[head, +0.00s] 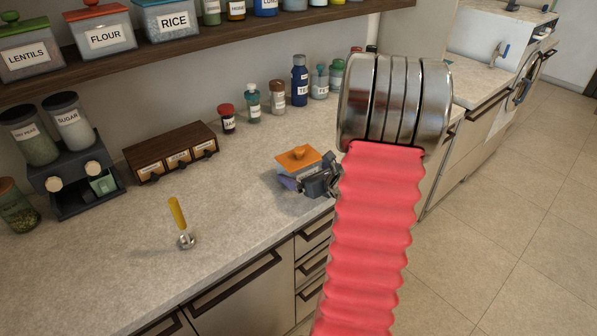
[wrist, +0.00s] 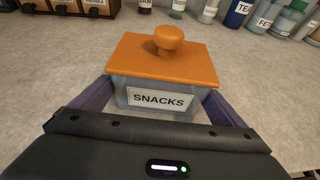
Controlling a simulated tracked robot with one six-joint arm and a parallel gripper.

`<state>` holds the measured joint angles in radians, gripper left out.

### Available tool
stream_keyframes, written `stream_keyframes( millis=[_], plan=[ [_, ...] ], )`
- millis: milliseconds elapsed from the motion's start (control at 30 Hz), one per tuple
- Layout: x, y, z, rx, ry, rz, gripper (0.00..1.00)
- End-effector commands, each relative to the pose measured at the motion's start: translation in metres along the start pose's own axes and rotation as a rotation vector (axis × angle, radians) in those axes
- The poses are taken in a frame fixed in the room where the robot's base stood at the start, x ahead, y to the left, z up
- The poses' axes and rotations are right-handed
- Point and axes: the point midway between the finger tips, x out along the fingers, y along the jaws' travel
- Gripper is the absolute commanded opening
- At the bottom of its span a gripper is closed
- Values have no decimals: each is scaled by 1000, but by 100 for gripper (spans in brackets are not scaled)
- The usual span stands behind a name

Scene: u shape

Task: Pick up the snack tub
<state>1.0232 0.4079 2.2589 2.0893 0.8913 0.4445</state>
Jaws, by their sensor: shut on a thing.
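The snack tub (head: 299,158) has an orange lid with a round knob and a greyish clear body. It is at the counter's right part in the head view. In the wrist view the tub (wrist: 158,97) is upright and centred, with its "SNACKS" label facing me. My gripper (head: 308,180) is shut on the tub, with a purple finger along each side in the wrist view (wrist: 160,103). My red arm hides part of the gripper in the head view. I cannot tell whether the tub's base touches the counter.
Several jars and bottles (head: 299,82) line the wall behind the tub. A small drawer box (head: 171,152), a dispenser (head: 77,172) and a yellow-handled scoop (head: 180,222) are to the left. A shelf (head: 150,42) with labelled tubs hangs above.

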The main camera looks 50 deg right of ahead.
Motion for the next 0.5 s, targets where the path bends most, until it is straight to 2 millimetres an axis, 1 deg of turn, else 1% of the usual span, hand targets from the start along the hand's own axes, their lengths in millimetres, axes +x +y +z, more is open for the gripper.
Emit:
stream_keyframes(
  millis=[33,100,367,500],
  plan=[
    [0,0,0,0,0,0,72],
    [0,0,0,-1,-1,0,68],
    [0,0,2,-1,-1,0,68],
    [-3,0,8,-4,-2,0,68]
  ],
)
